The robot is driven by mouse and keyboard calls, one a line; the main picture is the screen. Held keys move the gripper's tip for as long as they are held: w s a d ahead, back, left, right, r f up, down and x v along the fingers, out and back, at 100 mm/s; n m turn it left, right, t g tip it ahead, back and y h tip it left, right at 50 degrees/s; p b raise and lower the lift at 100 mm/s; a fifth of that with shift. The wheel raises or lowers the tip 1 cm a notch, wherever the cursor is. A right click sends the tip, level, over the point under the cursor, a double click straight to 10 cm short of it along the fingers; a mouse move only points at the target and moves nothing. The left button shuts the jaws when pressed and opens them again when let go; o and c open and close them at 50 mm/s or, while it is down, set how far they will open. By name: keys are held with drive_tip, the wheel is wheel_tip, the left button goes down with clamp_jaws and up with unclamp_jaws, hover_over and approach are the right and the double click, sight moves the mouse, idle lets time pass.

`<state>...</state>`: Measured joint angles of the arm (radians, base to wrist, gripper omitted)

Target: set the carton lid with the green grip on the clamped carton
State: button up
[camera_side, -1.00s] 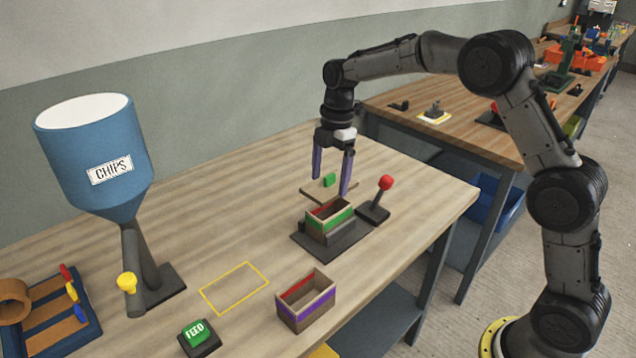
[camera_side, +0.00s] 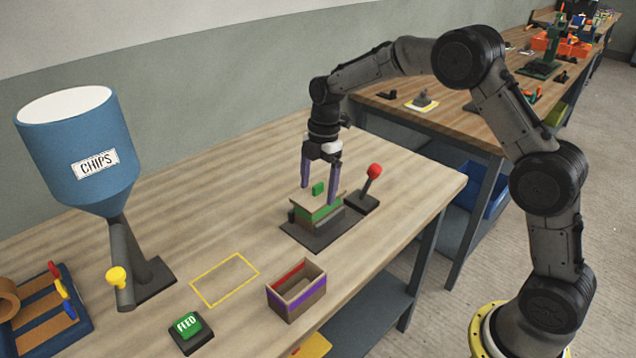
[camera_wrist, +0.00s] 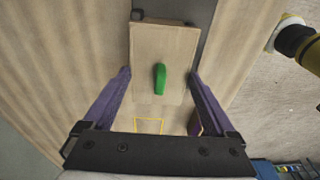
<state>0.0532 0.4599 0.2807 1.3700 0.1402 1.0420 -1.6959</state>
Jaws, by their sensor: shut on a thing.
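The carton lid (camera_side: 303,203) is a flat tan board with a green grip (camera_side: 318,189) standing on top. My gripper (camera_side: 319,192) has its two purple fingers on opposite edges of the lid, with the green grip between them. In the wrist view the lid (camera_wrist: 148,50) fills the space between the fingertips, and its green grip (camera_wrist: 160,80) is near the middle. The clamped carton (camera_side: 322,215), with a green band, is directly under the lid. The lid lies at its rim and hides the opening; I cannot tell whether it is fully seated.
The carton stands in a dark clamp base (camera_side: 308,238) with a red-knobbed lever (camera_side: 374,171) close at the right. An open carton with a purple band (camera_side: 296,290), a yellow outline (camera_side: 225,279), a green FEED button (camera_side: 187,326) and a blue chips hopper (camera_side: 75,150) are nearby.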

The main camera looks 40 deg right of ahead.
drive_tip(key=shift+f, duration=0.25)
idle(0.4)
drive_tip(key=o, duration=1)
